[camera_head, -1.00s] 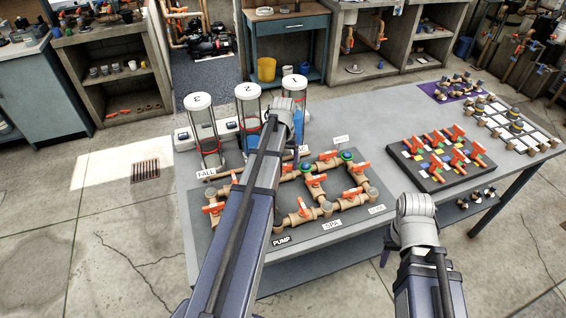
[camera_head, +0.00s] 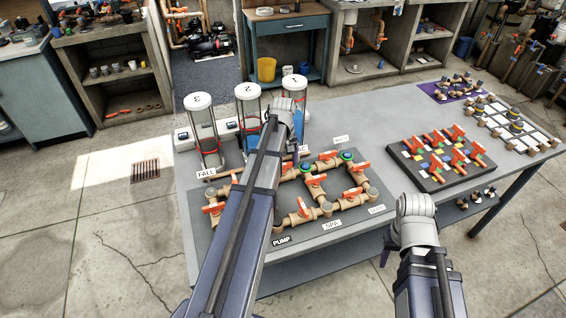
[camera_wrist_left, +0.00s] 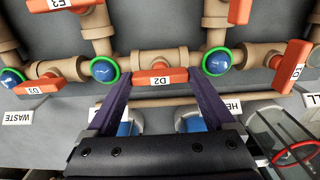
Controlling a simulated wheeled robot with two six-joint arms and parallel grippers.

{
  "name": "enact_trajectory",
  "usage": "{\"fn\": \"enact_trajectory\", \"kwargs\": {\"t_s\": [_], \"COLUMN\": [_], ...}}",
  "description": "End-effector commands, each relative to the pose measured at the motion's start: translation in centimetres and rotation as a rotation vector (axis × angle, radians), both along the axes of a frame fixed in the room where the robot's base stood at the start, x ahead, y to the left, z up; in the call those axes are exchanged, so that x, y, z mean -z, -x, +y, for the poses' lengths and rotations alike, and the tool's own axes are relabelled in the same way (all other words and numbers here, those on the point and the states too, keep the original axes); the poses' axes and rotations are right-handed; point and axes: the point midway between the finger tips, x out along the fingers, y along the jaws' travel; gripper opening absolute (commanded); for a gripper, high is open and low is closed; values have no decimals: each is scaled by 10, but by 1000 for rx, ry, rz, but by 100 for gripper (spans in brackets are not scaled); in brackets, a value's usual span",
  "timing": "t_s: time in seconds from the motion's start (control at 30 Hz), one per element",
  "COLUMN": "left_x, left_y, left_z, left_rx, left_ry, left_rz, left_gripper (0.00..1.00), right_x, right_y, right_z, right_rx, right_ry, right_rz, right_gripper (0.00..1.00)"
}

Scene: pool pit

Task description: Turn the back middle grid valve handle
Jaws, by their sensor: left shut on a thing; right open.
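The back middle valve handle (camera_wrist_left: 180,74) is orange, labelled D2, and lies along the tan pipe between two green-ringed blue parts in the left wrist view. My left gripper (camera_wrist_left: 160,82) has its dark fingers at the two ends of this handle and is shut on it. In the head view my left arm covers the handle. The valve grid sits on a dark board (camera_head: 350,225) on the table. My right gripper (camera_head: 387,248) is open beside the table's front edge, partly hidden by its own wrist.
Clear cylinders (camera_head: 203,135) stand behind the grid, close to my left arm. A second board (camera_head: 402,160) with several orange handles lies to the right. A parts rack (camera_head: 515,130) stands at the far right. Grey table top (camera_head: 370,120) is bare behind the second board.

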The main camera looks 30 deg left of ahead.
Motion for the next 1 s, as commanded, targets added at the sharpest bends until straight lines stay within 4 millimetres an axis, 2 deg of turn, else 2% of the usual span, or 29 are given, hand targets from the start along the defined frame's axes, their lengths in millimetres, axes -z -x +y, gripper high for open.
{"fn": "enact_trajectory", "kwargs": {"t_s": [0.33, 0.37, 0.47, 0.77, 1.0], "left_x": [0, 0, 0, -1, -16], "left_y": [0, 0, 0, 0, 0], "left_z": [0, 0, 0, 0, 0], "left_rx": [-6, -6, -6, -4, -4], "left_ry": [1, 1, 1, 0, 0], "left_rz": [1, 1, 1, 0, 0], "left_gripper": [32, 88, 100, 100, 100], "right_x": [0, 0, 0, -1, -16], "right_y": [0, 0, 0, 0, 0], "right_z": [0, 0, 0, 0, 0], "right_rx": [0, 0, 0, 0, 0], "right_ry": [0, 0, 0, 0, 0], "right_rz": [0, 0, 0, 0, 0], "right_gripper": [50, 50, 50, 50, 50]}}
